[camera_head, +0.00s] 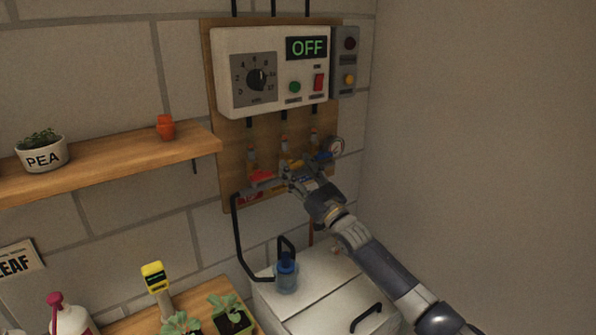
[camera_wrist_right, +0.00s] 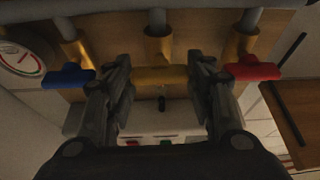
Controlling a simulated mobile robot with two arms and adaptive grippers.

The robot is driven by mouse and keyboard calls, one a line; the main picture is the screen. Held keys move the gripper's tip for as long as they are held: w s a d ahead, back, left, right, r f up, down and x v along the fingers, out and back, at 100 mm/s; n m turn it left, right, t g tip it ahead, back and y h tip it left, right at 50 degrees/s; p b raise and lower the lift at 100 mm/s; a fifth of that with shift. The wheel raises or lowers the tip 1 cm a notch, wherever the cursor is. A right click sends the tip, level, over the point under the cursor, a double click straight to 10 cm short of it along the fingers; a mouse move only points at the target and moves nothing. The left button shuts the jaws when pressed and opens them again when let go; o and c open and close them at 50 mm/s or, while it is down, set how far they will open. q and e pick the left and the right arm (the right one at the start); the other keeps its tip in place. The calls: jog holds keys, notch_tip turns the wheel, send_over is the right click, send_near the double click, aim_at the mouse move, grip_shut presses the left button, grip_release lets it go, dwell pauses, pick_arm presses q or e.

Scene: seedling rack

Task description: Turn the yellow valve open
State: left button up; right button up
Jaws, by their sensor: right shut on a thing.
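The yellow valve (camera_wrist_right: 160,75) is the middle one of three valves on the wooden board. Its handle lies crosswise to its pipe. In the head view my right gripper (camera_head: 291,172) is up against the board and hides most of this valve. In the right wrist view the fingers of my right gripper (camera_wrist_right: 160,68) stand on both ends of the yellow handle, shut on it. The red valve handle (camera_head: 262,177) is to the left in the head view, and the blue valve handle (camera_head: 323,156) is to the right. My left gripper is out of view.
Above the valves is a control box (camera_head: 228,45) whose display (camera_head: 307,47) reads OFF. A round gauge (camera_head: 336,146) sits right of the blue valve. A wooden shelf (camera_head: 100,174) is at the left. A white cabinet (camera_head: 320,295) with a blue bottle (camera_head: 286,272) stands below.

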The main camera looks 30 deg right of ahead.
jog(key=n+y+b, duration=0.1)
jog(key=n, duration=0.2)
jog(key=n+g+y+b, duration=0.1)
jog(key=n+y+b, duration=0.1)
jog(key=n, duration=0.2)
jog(key=shift+d+n+g+y, duration=0.2)
jog(key=shift+n+g+y, duration=0.1)
jog(key=shift+r+n+g+y, duration=0.1)
jog(key=shift+n+g+y, duration=0.3)
jog(key=shift+n, duration=0.8)
jog(key=n+g+y+p, duration=0.1)
jog(key=n, duration=0.2)
jog(key=shift+r, duration=0.15)
jog(key=n+g+p, duration=0.1)
jog(key=n, duration=0.2)
jog(key=shift+d+r+n, duration=0.1)
jog(key=shift+n, duration=0.2)
jog(key=n+g+p, duration=0.1)
jog(key=n+p, duration=0.1)
jog(key=n, duration=0.1)
jog(key=shift+g+p, duration=0.3)
jog(key=shift+g, duration=0.1)
jog(key=shift+n+p, duration=0.6)
jog(key=shift+n, duration=0.4)
jog(key=shift+g, duration=0.3)
